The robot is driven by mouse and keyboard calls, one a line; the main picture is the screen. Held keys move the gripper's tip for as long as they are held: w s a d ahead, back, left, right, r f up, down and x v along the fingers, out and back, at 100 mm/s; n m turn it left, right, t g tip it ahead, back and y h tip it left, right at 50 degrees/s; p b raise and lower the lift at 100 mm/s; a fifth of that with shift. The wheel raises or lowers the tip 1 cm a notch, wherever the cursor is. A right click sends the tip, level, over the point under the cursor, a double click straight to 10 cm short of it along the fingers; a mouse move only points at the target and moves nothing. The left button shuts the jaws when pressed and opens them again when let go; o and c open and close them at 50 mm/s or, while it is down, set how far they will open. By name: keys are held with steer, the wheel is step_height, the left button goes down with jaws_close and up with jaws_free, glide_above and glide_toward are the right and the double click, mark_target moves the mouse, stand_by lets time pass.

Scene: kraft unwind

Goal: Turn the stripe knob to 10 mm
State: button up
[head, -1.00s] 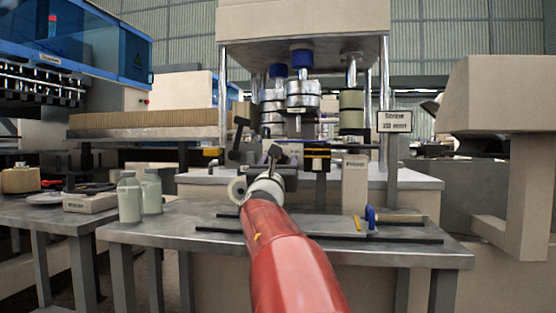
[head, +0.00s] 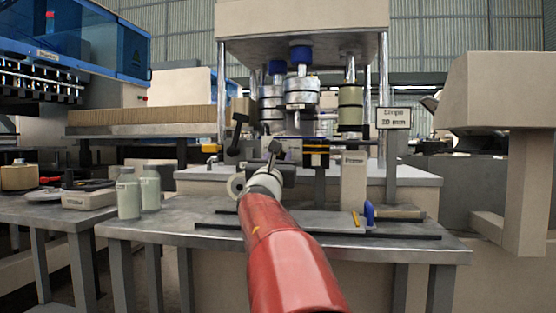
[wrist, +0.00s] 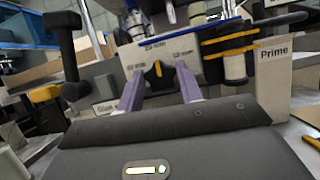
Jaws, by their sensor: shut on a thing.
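The stripe knob (wrist: 160,78) is dark with a yellow pointer mark, set on a pale panel with small mm labels around it. The pointer points roughly upward in the wrist view. My gripper (wrist: 158,88) is shut on the knob, one finger on each side of it. In the head view my gripper (head: 273,158) reaches the front of the machine, and the knob cannot be made out there. The sign (head: 393,118) on a post at the right reads "Stripe 20 mm".
A black lever handle (wrist: 66,50) stands left of my gripper. A pale block marked "Prime" (wrist: 273,65) and dark and yellow bars (wrist: 230,42) are at the right.

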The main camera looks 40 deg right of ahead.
steer(key=m+g+h, duration=0.1)
steer(key=m+g, duration=0.1)
steer(key=m, duration=0.2)
steer(key=m+g+h+b, duration=0.1)
steer(key=m, duration=0.3)
steer(key=shift+w+a+g, duration=0.1)
steer(key=shift+w+g, duration=0.05)
steer(key=shift+g, duration=0.25)
steer(key=m+g, duration=0.1)
steer(key=m, duration=0.2)
steer(key=m+g, duration=0.2)
steer(key=m, duration=0.2)
steer(key=shift+r+m+p, duration=0.1)
steer(key=shift+m+p, duration=0.2)
steer(key=o, duration=1)
steer(key=shift+a, duration=0.1)
steer(key=b+v, duration=0.1)
steer(key=v, duration=0.6)
steer(key=shift+a+b, duration=0.3)
steer(key=shift+a, duration=0.05)
